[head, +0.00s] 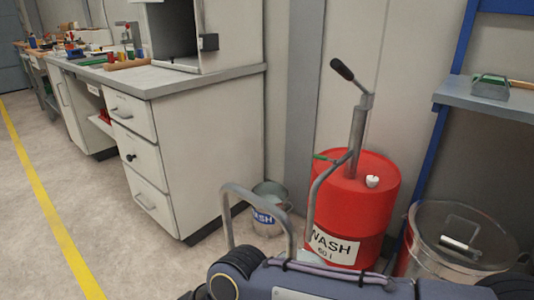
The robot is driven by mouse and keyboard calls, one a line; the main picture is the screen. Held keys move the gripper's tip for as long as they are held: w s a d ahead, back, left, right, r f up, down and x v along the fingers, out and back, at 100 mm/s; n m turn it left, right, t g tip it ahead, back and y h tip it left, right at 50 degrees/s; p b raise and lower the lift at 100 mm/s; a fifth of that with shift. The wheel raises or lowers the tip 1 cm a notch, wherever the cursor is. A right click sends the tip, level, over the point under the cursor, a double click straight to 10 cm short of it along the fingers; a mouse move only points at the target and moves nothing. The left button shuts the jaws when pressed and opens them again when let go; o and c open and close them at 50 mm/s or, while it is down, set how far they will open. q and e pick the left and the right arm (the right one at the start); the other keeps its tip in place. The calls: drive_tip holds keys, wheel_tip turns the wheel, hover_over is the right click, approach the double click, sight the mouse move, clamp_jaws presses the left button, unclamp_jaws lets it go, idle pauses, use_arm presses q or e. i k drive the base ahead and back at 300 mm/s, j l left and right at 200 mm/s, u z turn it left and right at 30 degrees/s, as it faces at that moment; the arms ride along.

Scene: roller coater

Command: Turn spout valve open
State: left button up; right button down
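A red drum (370,210) labelled WASH 60 l stands against the wall right of the cabinet. A grey hand pump (357,135) with a black-gripped lever (342,69) rises from its top. A thin grey spout pipe (316,190) leaves the pump to the left and bends down in front of the drum. A small green lever (322,158), apparently the spout valve, sticks out left near the top of the pipe. Its exact setting is hard to tell. Neither gripper is in view. A dark blue-grey body, probably mine, hides the drum's foot.
A bucket (263,218) labelled WASH stands left of the drum, partly behind a bent grey tube (228,215). A clear-lidded bin (455,245) is at the right, below a shelf (485,97). A drawer cabinet (190,165) is at the left. Open floor lies further left.

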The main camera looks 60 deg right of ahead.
sight(320, 158)
drive_tip(key=i+j+z, duration=0.25)
drive_tip(key=i, duration=0.3)
drive_tip(key=i+j+z, duration=0.2)
drive_tip(key=i, duration=0.35)
drive_tip(key=i+l+z, duration=0.15)
drive_tip(key=i+z, duration=0.15)
drive_tip(key=z, duration=0.15)
drive_tip(key=i+z, duration=0.35)
drive_tip(key=z, duration=0.15)
drive_tip(key=i+z, duration=0.3)
drive_tip(key=z, duration=0.15)
drive_tip(key=i+j+z, duration=0.2)
drive_tip(key=i+z, duration=0.25)
drive_tip(key=i+l+z, duration=0.15)
drive_tip(key=i+z, duration=0.15)
drive_tip(key=z, duration=0.2)
drive_tip(key=i+z, duration=0.3)
drive_tip(key=z, duration=0.2)
